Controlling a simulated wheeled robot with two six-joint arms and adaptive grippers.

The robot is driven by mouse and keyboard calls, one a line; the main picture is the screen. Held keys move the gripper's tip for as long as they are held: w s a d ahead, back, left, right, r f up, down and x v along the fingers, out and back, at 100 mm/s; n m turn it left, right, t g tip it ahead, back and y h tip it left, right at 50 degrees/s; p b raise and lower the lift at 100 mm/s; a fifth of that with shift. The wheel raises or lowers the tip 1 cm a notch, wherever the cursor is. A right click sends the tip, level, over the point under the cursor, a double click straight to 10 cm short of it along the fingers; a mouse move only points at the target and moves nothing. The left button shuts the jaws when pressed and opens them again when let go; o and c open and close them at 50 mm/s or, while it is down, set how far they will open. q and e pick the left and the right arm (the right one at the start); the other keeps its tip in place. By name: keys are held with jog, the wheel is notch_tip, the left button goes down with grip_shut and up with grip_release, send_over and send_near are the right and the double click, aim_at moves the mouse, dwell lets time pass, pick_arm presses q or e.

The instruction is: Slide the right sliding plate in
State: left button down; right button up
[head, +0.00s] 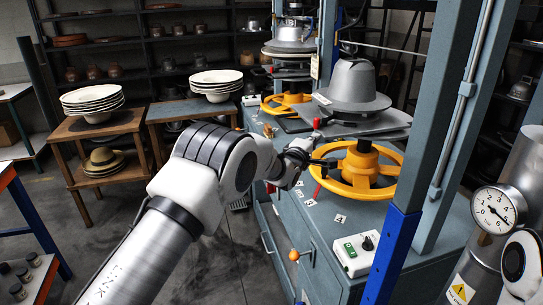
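The right sliding plate (388,124) is a flat grey plate on the nearer press station. A grey metal hat form (356,86) with a wide brim stands on it. The plate sits above a yellow handwheel (362,172). My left gripper (326,163) is at the plate's left side, below its edge and close to the handwheel's rim. Its dark fingers are small and partly lost against the wheel, so their opening and any contact are unclear. A red-tipped handle (316,124) shows just above it. My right gripper is out of view.
A blue-grey upright post (455,110) stands right of the plate. A control box (360,250) sits on the cabinet in front. A pressure gauge (497,209) is at far right. A second press with a yellow wheel (287,103) stands behind.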

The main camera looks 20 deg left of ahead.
aim_at(339, 137)
pick_arm(q)
jog(key=w+d+b, duration=0.1)
jog(key=d, duration=0.1)
jog(key=w+d+b, duration=0.1)
jog(key=w+d, duration=0.1)
jog(key=d, duration=0.1)
jog(key=w+d+b, duration=0.1)
jog(key=w+d, duration=0.1)
jog(key=shift+d, duration=0.15)
jog(key=shift+r+b, duration=0.25)
jog(key=shift+b, duration=0.1)
jog(key=shift+r, duration=0.1)
